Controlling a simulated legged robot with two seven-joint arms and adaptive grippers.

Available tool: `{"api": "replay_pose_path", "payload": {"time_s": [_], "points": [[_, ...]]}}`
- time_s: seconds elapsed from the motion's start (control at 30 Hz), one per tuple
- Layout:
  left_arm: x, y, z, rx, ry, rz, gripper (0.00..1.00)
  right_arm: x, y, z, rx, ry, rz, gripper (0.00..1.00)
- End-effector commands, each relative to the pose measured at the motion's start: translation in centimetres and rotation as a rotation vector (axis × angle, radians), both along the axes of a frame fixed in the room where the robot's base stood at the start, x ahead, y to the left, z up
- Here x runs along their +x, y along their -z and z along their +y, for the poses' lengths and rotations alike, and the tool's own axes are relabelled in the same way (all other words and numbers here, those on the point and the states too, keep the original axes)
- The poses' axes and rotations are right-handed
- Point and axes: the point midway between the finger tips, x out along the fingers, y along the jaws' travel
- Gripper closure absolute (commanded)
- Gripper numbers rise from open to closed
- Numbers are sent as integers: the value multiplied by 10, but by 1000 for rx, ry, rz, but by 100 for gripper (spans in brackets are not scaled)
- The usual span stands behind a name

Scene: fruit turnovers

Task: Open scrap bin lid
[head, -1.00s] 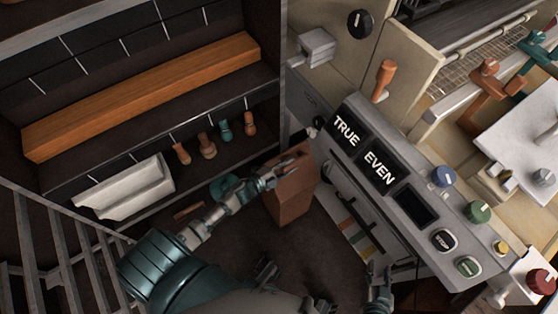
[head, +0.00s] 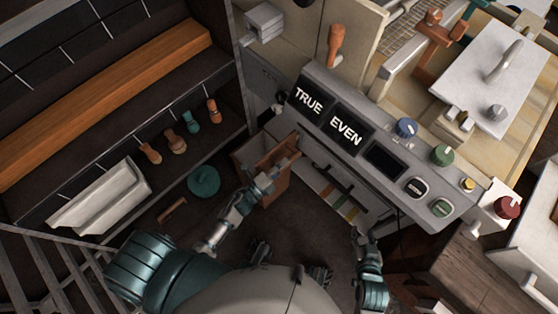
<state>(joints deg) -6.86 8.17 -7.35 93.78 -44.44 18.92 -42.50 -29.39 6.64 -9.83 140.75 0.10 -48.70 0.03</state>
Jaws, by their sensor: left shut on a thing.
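The scrap bin (head: 281,187) is a brown wooden box on the dark floor, in front of the grey control panel. Its reddish-brown lid (head: 279,153) looks tilted up, but the opening is mostly hidden. My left gripper (head: 268,180) is at the near side of the bin, shut at the lid's edge; its fingers partly cover the contact. My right gripper (head: 362,237) hangs low in front of the machine, apart from the bin. Its fingers are too small to tell whether they are open.
The control panel (head: 330,78) with TRUE and EVEN displays stands behind the bin. A shelf (head: 110,165) with several small handled tools and a white trough (head: 100,196) is at left. A round teal object (head: 203,181) lies left of the bin. A metal railing (head: 45,270) is at lower left.

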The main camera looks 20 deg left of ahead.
Motion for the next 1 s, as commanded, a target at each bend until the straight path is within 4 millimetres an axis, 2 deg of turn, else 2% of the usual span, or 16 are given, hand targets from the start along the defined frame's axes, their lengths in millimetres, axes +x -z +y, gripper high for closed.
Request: {"api": "replay_pose_path", "payload": {"time_s": [0.5,0.53,0.6,0.9,1.0], "points": [[-1,0,-4,-5,3,0,100,1,-1,2,3,0,-7,60],[-1,0,-4,-5,3,0,64,1,0,2,3,0,-7,60],[-1,0,-4,-5,2,0,47,1,0,2,3,-1,-6,60],[-3,1,-2,-4,1,2,46,2,-2,0,0,0,-9,60],[-9,2,0,-3,0,3,46,1,-2,0,1,0,-10,60]]}}
